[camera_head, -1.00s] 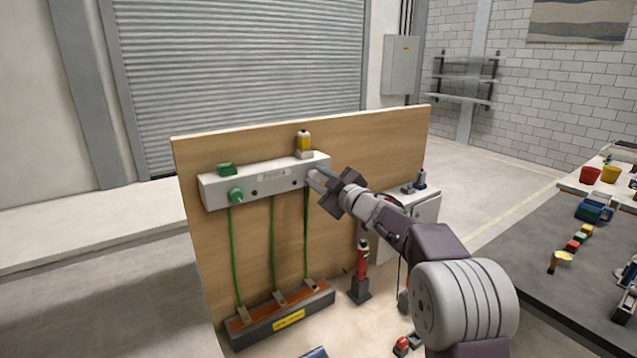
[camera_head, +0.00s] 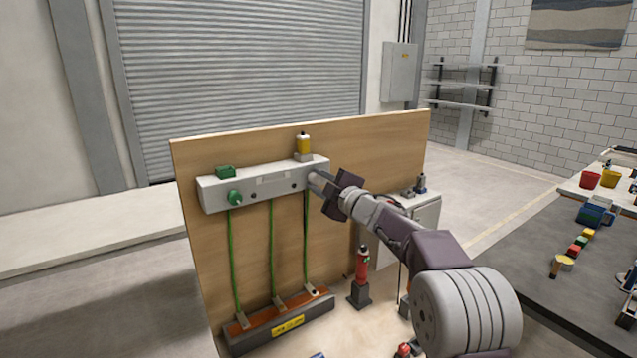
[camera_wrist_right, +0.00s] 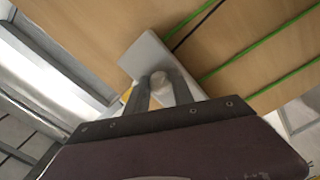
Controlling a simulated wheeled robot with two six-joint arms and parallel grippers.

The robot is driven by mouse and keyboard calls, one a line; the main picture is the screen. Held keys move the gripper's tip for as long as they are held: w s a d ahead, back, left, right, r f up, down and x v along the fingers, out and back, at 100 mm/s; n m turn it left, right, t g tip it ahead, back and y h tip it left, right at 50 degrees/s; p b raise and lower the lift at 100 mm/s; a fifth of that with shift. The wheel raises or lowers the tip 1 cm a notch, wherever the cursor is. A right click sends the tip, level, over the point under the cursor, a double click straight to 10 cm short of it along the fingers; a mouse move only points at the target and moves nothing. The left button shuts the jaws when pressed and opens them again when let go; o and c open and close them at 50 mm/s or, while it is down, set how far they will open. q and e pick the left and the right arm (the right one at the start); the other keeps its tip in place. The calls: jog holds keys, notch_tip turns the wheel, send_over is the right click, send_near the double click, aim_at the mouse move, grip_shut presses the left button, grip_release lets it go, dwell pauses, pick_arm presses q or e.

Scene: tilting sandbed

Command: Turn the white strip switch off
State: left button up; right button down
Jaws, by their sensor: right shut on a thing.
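The white strip (camera_head: 262,181) is fixed along the upper part of a wooden board and also shows in the wrist view (camera_wrist_right: 146,54). It carries a green knob (camera_head: 235,197) at its left and small dark spots along its front. My right gripper (camera_head: 317,180) is at the strip's right end, shut on a pale round knob (camera_wrist_right: 160,80) that shows between its fingers in the wrist view. In the head view the gripper hides this knob. Its exact turn cannot be told. My left gripper is not in view.
Green cables (camera_head: 271,245) hang down to an orange-topped block (camera_head: 275,322). A red cylinder (camera_head: 362,268) stands on the base to the right. A table (camera_head: 545,300) with coloured items lies far right.

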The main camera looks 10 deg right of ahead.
jog(key=shift+f, duration=0.15)
jog(key=c, duration=1.1)
grip_release()
jog(key=shift+s, duration=0.1)
jog(key=shift+s, duration=0.1)
jog(key=b+v, duration=0.2)
jog(key=v, duration=0.7)
jog(key=shift+a, duration=0.15)
